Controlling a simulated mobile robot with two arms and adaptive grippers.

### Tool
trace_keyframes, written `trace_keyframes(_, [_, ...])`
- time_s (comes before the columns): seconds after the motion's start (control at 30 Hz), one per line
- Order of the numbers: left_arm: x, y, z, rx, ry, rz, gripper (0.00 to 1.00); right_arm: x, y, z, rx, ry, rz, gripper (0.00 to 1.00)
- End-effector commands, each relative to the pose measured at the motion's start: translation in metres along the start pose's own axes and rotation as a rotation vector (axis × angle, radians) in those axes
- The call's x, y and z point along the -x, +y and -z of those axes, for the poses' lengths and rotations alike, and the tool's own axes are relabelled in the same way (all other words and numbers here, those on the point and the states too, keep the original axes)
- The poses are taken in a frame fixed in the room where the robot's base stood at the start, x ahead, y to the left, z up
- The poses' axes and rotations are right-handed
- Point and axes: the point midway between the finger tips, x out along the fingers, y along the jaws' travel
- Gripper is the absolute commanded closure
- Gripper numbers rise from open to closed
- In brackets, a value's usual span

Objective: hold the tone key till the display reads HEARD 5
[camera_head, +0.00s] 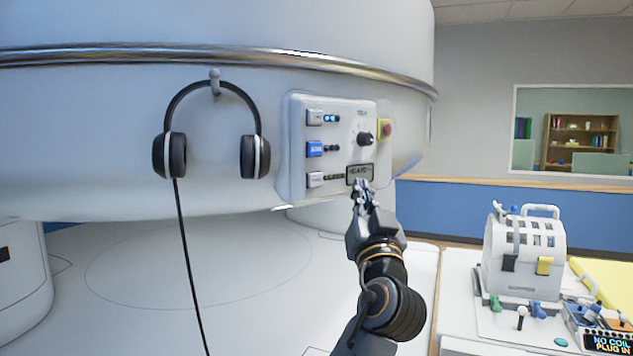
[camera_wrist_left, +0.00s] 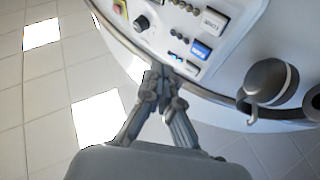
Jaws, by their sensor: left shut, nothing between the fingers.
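The control panel (camera_head: 340,150) on the white magnet has three keys down its left side. The bottom white key (camera_head: 315,180) has a row of small squares beside it. In the wrist view a white key (camera_wrist_left: 213,22) carries lettering that looks like TONE, but it is blurred. The small display (camera_head: 360,170) at the panel's lower right shows text too blurred to read surely. My left gripper (camera_head: 363,184) is shut and empty, its tips overlapping the display's lower edge, right of the bottom key. In the wrist view its fingertips (camera_wrist_left: 160,80) meet, apart from the keys.
A blue key (camera_head: 315,149), a top white key (camera_head: 315,117), a black knob (camera_head: 365,139) and a red button (camera_head: 387,130) are close by. Headphones (camera_head: 258,155) hang left of the panel, their cord trailing down. A table with a white coil (camera_head: 525,255) stands at the right.

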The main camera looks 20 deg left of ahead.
Motion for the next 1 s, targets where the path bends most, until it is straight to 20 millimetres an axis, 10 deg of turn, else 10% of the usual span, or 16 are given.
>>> trace_keyframes(1.0, [-0.06,-0.044,-0.045,-0.001,-0.002,-0.001,1.0,0.017,0.003,0.001,-0.001,0.0,-0.003,0.53])
